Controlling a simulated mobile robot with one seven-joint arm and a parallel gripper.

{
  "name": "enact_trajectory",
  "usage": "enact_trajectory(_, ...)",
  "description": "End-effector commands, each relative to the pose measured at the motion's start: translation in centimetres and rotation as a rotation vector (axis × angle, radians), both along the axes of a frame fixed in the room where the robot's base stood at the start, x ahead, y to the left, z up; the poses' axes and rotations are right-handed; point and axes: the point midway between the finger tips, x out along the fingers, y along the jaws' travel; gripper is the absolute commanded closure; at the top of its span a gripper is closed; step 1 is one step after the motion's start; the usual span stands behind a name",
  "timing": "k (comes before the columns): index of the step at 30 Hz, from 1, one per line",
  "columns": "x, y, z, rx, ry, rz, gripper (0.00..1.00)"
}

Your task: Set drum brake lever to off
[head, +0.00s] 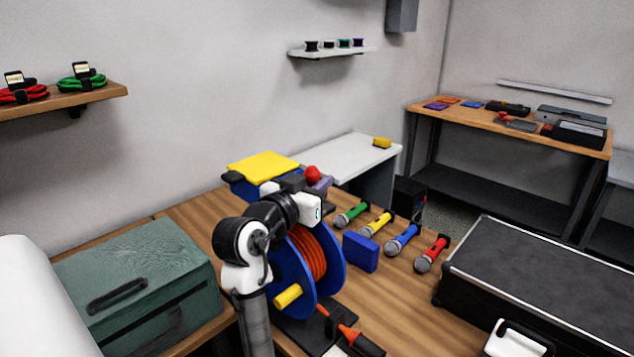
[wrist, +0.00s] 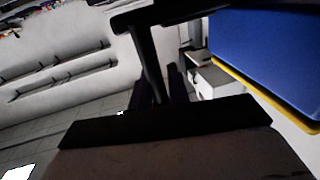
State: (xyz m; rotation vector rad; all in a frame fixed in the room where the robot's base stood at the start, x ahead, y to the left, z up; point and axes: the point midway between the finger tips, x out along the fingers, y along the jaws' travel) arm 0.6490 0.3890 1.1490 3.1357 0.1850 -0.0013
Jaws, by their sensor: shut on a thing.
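The cable drum (head: 337,262) has blue flanges, wound orange cable and a yellow crank handle (head: 288,297); it stands on the wooden bench. A red knob (head: 312,173), seemingly the top of its brake lever, shows above the drum, right beside my gripper (head: 314,187). My gripper is shut on the lever, at the drum's upper edge. My arm hides the drum's left part and most of the lever. In the wrist view a dark rod (wrist: 150,62) runs between the dark parts of my gripper. The lever's exact angle cannot be told.
Green, yellow, blue and red microphones (head: 425,256) lie right of the drum, near a blue block (head: 360,252). A green case (head: 140,275) stands left, a blue bin with yellow lid (head: 263,165) behind. A black flight case (head: 560,270) is at right.

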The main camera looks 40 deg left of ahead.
Motion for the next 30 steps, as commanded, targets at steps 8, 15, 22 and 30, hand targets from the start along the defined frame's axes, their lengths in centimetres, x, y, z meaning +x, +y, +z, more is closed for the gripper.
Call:
enact_trajectory(8, 0.0, -0.1, 0.0, 0.011, -0.003, 0.0, 1.0)
enact_trajectory(15, 0.0, -0.7, -0.4, 0.097, -0.012, -0.001, 1.0)
enact_trajectory(22, -0.2, -1.9, -0.8, 0.276, -0.028, -0.001, 1.0)
enact_trajectory(30, -0.3, -3.5, -1.4, 0.532, -0.048, 0.0, 1.0)
